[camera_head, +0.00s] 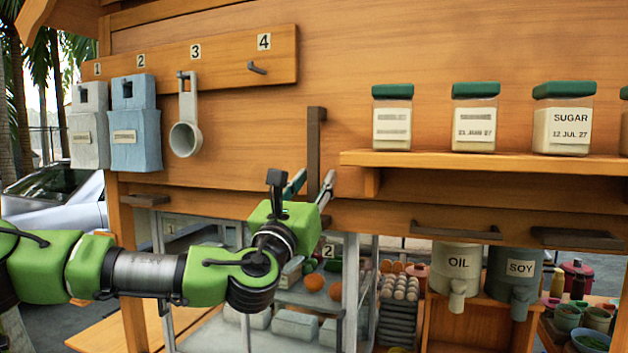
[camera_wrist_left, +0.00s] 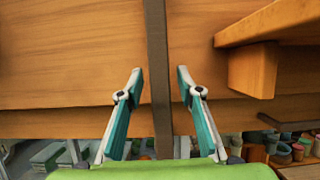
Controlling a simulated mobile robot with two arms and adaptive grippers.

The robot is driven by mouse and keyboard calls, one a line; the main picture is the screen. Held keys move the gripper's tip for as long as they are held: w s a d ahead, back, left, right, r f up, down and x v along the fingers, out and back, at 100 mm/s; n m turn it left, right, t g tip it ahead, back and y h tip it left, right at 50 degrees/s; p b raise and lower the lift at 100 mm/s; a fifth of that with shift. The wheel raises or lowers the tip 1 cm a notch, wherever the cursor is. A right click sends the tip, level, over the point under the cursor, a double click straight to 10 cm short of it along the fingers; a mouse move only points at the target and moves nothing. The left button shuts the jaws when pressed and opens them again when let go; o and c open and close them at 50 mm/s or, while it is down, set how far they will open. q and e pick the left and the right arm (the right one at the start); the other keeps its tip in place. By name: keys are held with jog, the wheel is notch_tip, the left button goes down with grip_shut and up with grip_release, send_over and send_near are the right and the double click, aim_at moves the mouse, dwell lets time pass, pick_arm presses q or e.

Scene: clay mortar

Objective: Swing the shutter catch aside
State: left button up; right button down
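The shutter catch (camera_head: 316,140) is a dark upright bar on the wooden shutter panel, just left of the jar shelf. It also runs down the middle of the left wrist view (camera_wrist_left: 157,50). My left gripper (camera_head: 311,183) is at the lower part of the bar. In the left wrist view its teal fingers (camera_wrist_left: 159,82) are open, one on each side of the bar, with a gap on both sides. Part of the bar's lower end is hidden by the gripper in the head view. My right gripper is not in view.
A wooden shelf (camera_head: 480,160) with green-lidded jars stands out to the right of the catch. A peg board (camera_head: 220,75) at upper left holds two cloth bags and a scoop (camera_head: 187,138). Below are oil (camera_head: 457,268) and soy (camera_head: 512,272) dispensers and wire racks.

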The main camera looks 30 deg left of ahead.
aim_at(301, 164)
pick_arm(q)
jog(key=shift+c, duration=0.3)
grip_shut()
jog(key=shift+s+a+r+m+h+b, duration=0.2)
jog(key=shift+a+m+h, duration=0.55)
jog(key=shift+m, duration=0.5)
jog(key=shift+s+a+r+m+h+b, duration=0.2)
jog(key=shift+a+m+h, duration=0.3)
jog(key=shift+a+m, duration=0.55)
jog(key=shift+s+a+r+m+h+b, duration=0.2)
jog(key=shift+a+m+h, duration=0.5)
jog(key=shift+m, duration=0.7)
jog(key=shift+o, duration=0.3)
grip_release()
